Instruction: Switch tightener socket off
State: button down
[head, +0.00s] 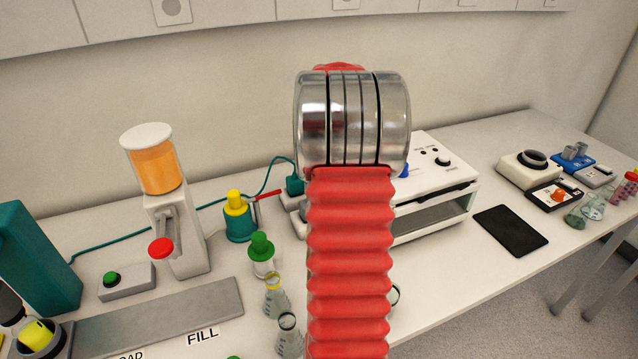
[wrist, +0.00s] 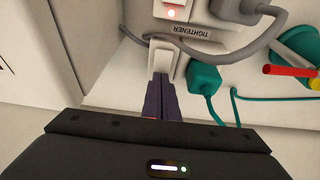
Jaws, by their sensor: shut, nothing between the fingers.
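In the wrist view, a white socket strip (wrist: 192,48) bears the upside-down label TIGHTENER (wrist: 186,29). A pale rocker switch (wrist: 162,56) is at its near-left end; its light, if any, is not visible. A teal plug (wrist: 203,78) sits to the right of this switch. My gripper (wrist: 162,77) is shut and empty, its dark fingertips at the lower edge of that switch; I cannot tell whether they touch it. In the head view, the teal plug (head: 294,186) shows left of my red arm, which hides most of the strip and my gripper.
Another switch with a red light (wrist: 172,12) and a grey plug (wrist: 240,10) are farther up the strip. A white machine (head: 440,160) stands right of my arm; a juice dispenser (head: 175,225) stands left.

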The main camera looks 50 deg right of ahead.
jog(key=shift+f, duration=0.45)
dwell(0.3)
jog(key=shift+r, duration=0.1)
notch_tip(320, 180, up, 7)
dwell(1.2)
dwell(0.4)
jog(key=shift+w, duration=0.1)
